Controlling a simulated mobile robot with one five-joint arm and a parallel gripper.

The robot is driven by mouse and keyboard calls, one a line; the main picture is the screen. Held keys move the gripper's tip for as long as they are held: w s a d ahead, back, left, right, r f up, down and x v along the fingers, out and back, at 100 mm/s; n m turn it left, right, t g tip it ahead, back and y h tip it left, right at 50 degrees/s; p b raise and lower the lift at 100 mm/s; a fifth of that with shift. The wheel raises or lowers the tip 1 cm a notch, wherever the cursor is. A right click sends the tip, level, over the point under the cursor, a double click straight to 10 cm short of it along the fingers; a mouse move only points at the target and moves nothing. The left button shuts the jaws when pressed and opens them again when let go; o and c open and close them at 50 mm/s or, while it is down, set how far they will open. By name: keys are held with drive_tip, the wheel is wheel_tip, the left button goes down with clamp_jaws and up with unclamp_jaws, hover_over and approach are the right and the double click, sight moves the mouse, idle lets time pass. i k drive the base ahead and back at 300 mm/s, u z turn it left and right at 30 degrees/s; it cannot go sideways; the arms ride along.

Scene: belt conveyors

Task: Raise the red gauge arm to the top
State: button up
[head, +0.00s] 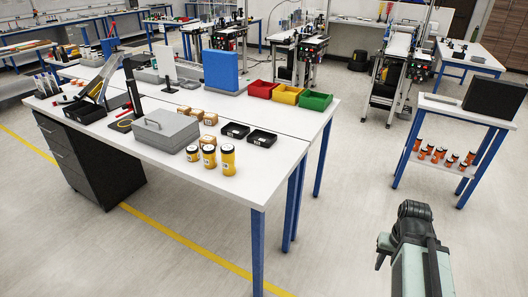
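A black upright gauge column (132,90) stands on a dark base near the left part of the white workbench. A small red arm (126,113) sits low on the column, close to the base. My gripper (383,250) is at the lower right, over open floor and far from the gauge. Only a small dark part of it shows beside my pale arm, so its fingers cannot be made out.
The workbench (230,172) also holds a grey box (165,132), yellow-orange jars (228,160), black trays (262,138), coloured bins (287,94) and a blue panel (220,70). A side table (455,108) stands at right. The floor between is clear.

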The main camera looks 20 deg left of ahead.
sight(128, 106)
drive_tip(key=z, duration=0.35)
drive_tip(key=k, duration=2.35)
drive_tip(key=u, duration=1.15)
drive_tip(key=i, duration=1.05)
